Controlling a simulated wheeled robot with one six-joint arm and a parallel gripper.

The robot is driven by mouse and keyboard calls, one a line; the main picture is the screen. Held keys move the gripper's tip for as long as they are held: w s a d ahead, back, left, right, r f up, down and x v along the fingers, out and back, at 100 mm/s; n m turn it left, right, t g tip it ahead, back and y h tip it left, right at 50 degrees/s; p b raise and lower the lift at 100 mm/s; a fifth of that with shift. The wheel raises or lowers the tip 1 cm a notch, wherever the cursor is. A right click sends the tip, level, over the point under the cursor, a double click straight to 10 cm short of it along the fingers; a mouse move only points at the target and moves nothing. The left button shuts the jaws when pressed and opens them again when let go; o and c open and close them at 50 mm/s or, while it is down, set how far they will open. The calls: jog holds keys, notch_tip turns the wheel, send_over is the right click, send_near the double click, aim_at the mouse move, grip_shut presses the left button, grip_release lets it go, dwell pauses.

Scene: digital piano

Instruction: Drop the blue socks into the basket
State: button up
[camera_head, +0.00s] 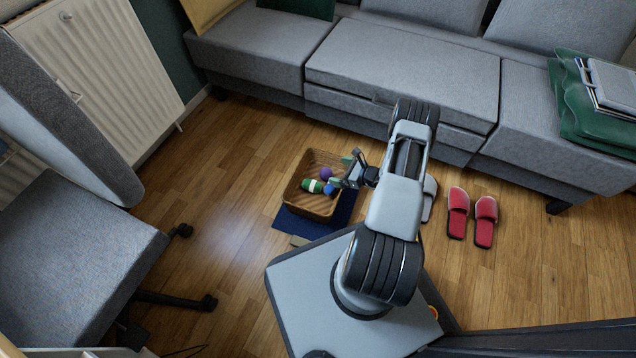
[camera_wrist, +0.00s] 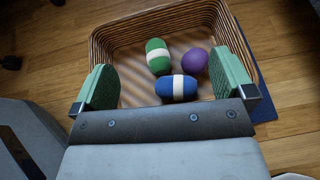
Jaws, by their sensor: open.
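The wicker basket (camera_head: 312,203) stands on a dark blue mat on the wood floor, just left of my arm. Inside it lie the rolled blue socks (camera_wrist: 177,88) with a white band. Beside them in the basket are a green roll with a white band (camera_wrist: 158,57) and a purple ball (camera_wrist: 194,60). My gripper (camera_wrist: 172,88) is open and empty over the basket's near side, its green finger pads wide apart. The blue socks lie between and just beyond the fingers, apart from both pads. In the head view my gripper (camera_head: 345,170) is at the basket's right edge.
A grey sofa (camera_head: 400,75) runs along the back. Red slippers (camera_head: 472,217) lie on the floor to the right. A grey chair (camera_head: 75,255) stands at the left. The blue mat (camera_head: 300,228) shows around the basket. Open floor lies left of the basket.

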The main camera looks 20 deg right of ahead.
jog(key=p+v, duration=0.1)
jog(key=v, duration=0.5)
jog(key=shift+p, duration=0.35)
jog(key=shift+s+d+r, duration=0.1)
jog(key=shift+s, duration=0.05)
